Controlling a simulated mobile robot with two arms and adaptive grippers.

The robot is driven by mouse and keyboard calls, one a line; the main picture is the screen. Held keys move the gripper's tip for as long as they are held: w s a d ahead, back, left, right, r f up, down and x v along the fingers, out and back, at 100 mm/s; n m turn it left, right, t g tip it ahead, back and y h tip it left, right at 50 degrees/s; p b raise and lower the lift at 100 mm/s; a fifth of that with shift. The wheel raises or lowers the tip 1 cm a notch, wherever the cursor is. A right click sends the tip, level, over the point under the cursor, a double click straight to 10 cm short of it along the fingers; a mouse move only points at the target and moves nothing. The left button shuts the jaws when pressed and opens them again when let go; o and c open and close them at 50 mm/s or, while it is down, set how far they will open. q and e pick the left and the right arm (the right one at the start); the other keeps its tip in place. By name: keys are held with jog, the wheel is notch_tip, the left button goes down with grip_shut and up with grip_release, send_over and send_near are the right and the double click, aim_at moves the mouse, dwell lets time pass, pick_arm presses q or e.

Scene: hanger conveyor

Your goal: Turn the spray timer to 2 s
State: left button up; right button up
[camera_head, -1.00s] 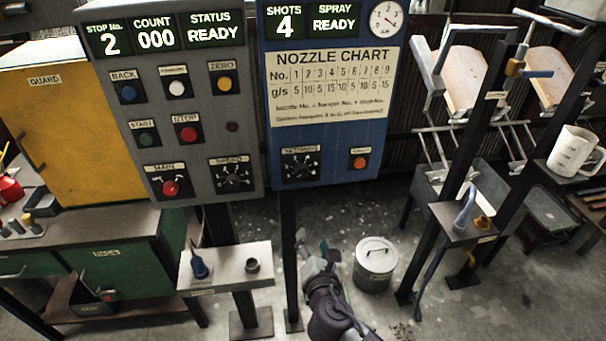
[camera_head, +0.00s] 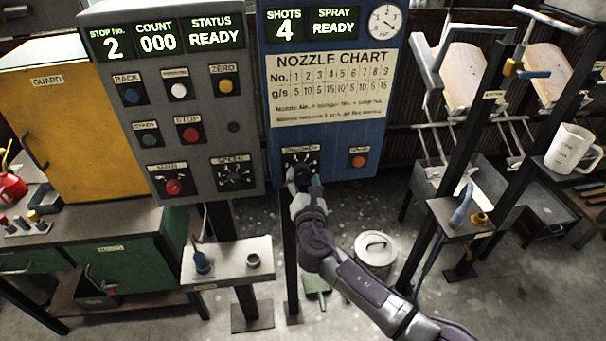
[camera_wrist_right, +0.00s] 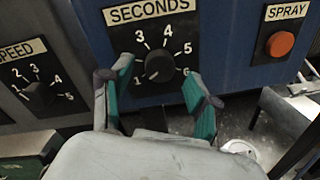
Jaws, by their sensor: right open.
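The spray timer is a black dial labelled SECONDS (camera_wrist_right: 159,65) on the blue panel, with numbers around it. Its knob pointer seems to aim lower left, near the 1; the 2 is partly behind a fingertip. The dial (camera_head: 301,160) also shows in the head view, partly covered by my gripper. My right gripper (camera_wrist_right: 157,82) is open, its teal-padded fingers on either side of and just below the knob. I cannot tell whether they touch it. In the head view the right gripper (camera_head: 304,180) reaches up to the dial from below. My left gripper is not in view.
An orange SPRAY button (camera_head: 358,161) is right of the dial. The grey panel's SPEED dial (camera_head: 236,175) is to the left. A small stand (camera_head: 228,265) and a lidded can (camera_head: 375,250) are below. The display reads SHOTS 4, SPRAY READY.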

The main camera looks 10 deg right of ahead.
jog(key=shift+w, duration=0.6)
grip_shut()
